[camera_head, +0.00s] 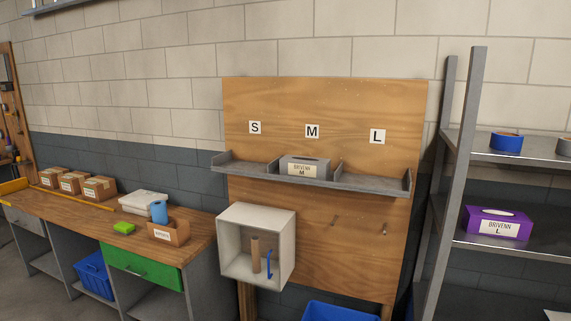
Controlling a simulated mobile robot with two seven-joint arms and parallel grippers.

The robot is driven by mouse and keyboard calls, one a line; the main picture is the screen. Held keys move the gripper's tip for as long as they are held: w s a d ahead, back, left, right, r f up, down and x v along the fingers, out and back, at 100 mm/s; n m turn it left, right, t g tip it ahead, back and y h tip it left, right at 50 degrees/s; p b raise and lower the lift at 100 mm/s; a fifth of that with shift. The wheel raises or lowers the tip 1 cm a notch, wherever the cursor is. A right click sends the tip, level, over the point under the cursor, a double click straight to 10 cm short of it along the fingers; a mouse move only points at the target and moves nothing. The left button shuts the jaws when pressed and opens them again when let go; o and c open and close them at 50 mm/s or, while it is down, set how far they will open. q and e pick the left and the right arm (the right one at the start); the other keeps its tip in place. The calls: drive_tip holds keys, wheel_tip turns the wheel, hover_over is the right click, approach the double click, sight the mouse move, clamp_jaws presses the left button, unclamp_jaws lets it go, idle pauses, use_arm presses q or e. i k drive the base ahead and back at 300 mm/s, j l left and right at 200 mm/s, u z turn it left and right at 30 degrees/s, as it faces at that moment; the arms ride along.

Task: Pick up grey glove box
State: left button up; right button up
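The grey glove box (305,168), labelled "DRIVENN M", stands on the grey wall shelf (370,184) under the "M" sign (312,131). The shelf is fixed to a wooden board, and its sections under "S" (255,127) and "L" (377,136) look empty. Neither of my grippers is in view.
A purple glove box (498,226), labelled "DRIVENN L", is on the metal rack at right. A white open box (257,219) hangs below the shelf. A blue bin (340,311) is on the floor. A workbench (75,210) with cartons stands at left.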

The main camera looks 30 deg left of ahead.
sight(305, 167)
drive_tip(key=i+j+u, duration=0.3)
drive_tip(key=i+j, duration=0.45)
drive_tip(key=j, duration=0.15)
